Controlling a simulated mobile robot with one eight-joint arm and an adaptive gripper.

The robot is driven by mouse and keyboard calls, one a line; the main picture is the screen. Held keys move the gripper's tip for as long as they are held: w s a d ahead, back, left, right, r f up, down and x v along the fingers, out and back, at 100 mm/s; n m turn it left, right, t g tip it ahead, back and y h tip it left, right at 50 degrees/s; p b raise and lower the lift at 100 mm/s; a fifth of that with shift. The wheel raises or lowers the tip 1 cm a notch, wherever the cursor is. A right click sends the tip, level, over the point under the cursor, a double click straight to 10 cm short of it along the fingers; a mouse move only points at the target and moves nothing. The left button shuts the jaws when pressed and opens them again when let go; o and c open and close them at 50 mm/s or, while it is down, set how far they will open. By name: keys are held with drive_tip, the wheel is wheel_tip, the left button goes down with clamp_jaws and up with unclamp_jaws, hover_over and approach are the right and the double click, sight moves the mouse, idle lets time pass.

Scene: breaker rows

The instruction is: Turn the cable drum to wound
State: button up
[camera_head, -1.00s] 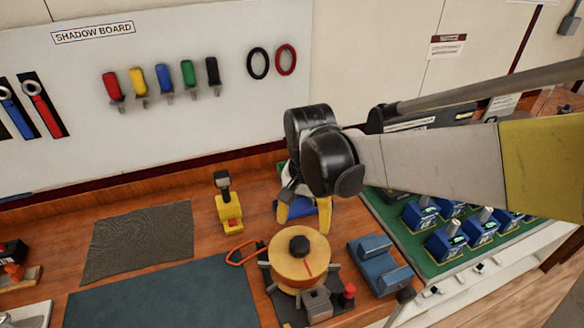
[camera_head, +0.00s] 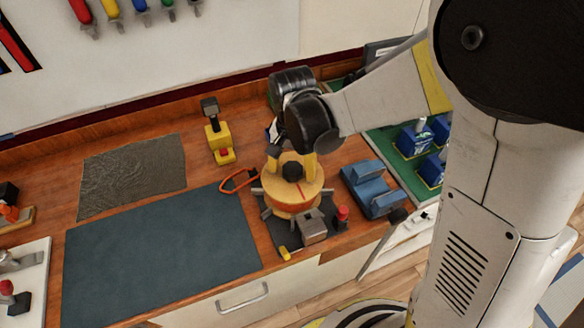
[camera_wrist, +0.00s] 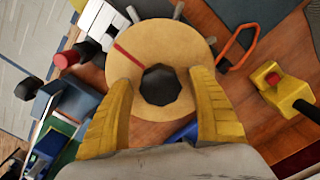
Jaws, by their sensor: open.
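The cable drum (camera_head: 294,188) is a round tan wooden drum with a black knob (camera_head: 292,172) on top and a red line across its top face. It stands on a dark base plate on the workbench. In the wrist view the drum (camera_wrist: 190,50) fills the upper middle, with its knob (camera_wrist: 160,84) at the centre and the red line pointing up-left. My gripper (camera_wrist: 162,100) is open above the drum, its two yellow fingers on either side of the knob and apart from it. In the head view my gripper (camera_head: 290,160) partly hides the drum's far side.
A grey block (camera_head: 312,228) and a red knob (camera_head: 342,213) sit on the base beside the drum. An orange carabiner (camera_head: 238,181) and a yellow tool (camera_head: 218,140) lie to the left. A blue cradle (camera_head: 371,188) stands right. The dark mat (camera_head: 160,250) is clear.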

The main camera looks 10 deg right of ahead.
drive_tip(key=shift+c, duration=0.6)
drive_tip(key=c, duration=1.3)
